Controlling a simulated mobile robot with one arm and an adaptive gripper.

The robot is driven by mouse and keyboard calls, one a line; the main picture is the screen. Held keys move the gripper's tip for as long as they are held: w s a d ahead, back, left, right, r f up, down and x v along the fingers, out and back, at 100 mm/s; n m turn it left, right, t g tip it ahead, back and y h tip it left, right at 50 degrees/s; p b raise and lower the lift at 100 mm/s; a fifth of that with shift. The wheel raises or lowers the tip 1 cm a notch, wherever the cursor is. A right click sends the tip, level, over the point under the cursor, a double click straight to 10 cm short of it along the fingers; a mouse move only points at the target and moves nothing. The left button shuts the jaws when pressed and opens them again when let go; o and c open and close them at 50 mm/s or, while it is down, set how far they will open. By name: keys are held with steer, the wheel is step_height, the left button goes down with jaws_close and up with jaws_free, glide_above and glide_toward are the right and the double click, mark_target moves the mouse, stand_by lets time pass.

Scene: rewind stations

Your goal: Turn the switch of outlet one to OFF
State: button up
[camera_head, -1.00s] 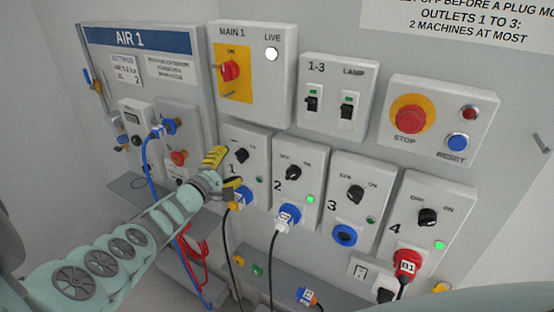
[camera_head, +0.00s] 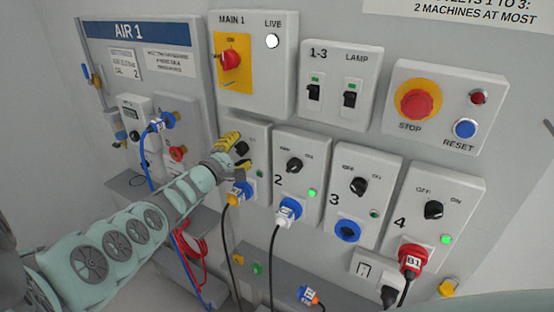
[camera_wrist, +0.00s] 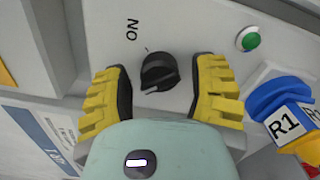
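Outlet one's box (camera_head: 261,135) is in the lower row at the left, partly covered by my gripper. Its black rotary switch (camera_head: 242,149) shows beside the fingers; it also shows in the wrist view (camera_wrist: 158,76). A pale mark on the knob faces the lower left there, away from the ON label (camera_wrist: 132,29). The OFF label is not visible there. My gripper (camera_head: 233,151) has yellow fingers. In the wrist view the gripper (camera_wrist: 162,66) is open, one finger on each side of the knob, with visible gaps. A green lamp (camera_wrist: 248,39) on this box looks dim.
A blue plug marked R1 (camera_wrist: 280,105) sits close to the right finger. Outlets two (camera_head: 300,150), three (camera_head: 365,170) and four (camera_head: 450,185) stand to the right. MAIN 1 (camera_head: 275,80) is above. Cables hang below.

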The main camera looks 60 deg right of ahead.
jaws_close()
steer(key=shift+f, duration=0.1)
steer(key=shift+a+n, duration=0.1)
steer(key=shift+n, duration=0.3)
steer(key=shift+o, duration=1.1)
jaws_free()
steer(key=shift+w, duration=0.1)
